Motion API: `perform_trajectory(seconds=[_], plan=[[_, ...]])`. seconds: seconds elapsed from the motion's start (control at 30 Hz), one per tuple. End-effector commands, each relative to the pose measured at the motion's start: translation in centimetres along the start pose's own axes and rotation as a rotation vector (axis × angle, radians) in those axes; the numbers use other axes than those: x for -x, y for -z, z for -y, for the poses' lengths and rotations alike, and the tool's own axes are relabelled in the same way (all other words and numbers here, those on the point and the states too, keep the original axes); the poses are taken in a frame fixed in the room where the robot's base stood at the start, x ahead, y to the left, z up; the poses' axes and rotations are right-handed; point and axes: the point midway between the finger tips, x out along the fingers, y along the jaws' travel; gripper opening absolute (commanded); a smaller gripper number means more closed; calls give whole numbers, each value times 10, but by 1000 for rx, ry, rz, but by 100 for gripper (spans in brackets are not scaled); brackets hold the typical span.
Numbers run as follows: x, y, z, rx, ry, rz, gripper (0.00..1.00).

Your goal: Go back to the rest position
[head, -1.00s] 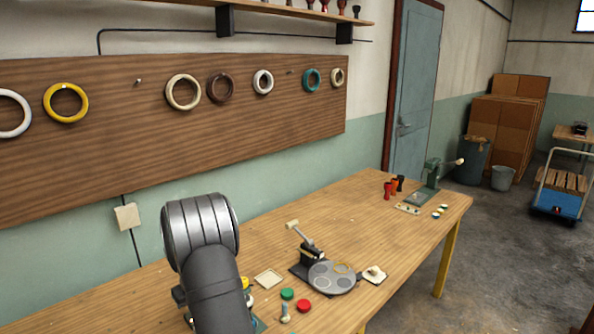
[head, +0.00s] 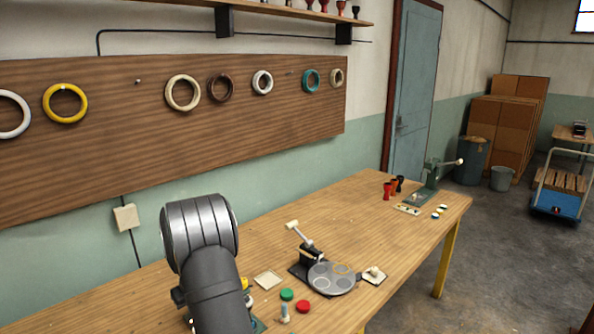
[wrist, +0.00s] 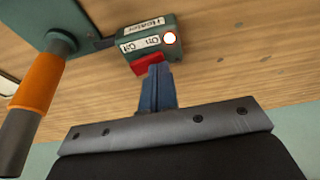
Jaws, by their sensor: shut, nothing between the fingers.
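In the wrist view, the blue fingers of my gripper (wrist: 158,72) are shut with nothing held between them. Their tips are at the lower edge of a red switch (wrist: 150,63) on a small green box (wrist: 152,45) marked Heater, ON and OFF. I cannot tell whether they touch it. A round white lamp (wrist: 169,38) shows on the box. In the head view, my dark arm stands at the lower middle over the table (head: 365,215) and hides my gripper and most of what lies behind it.
Right of my arm are a grey disc device (head: 331,278), a green button (head: 287,294) and a red button (head: 303,306). A green press (head: 425,190) stands at the far end. The table between is mostly clear.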

Motion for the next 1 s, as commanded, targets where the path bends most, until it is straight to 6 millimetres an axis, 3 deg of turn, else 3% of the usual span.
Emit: perform_trajectory(seconds=[0.03,0.4,1.0], plan=[[14,5,0,0,-1,-5,0],[86,27,0,1,-1,-3,0],[102,27,-30,-715,266,-106,0]])
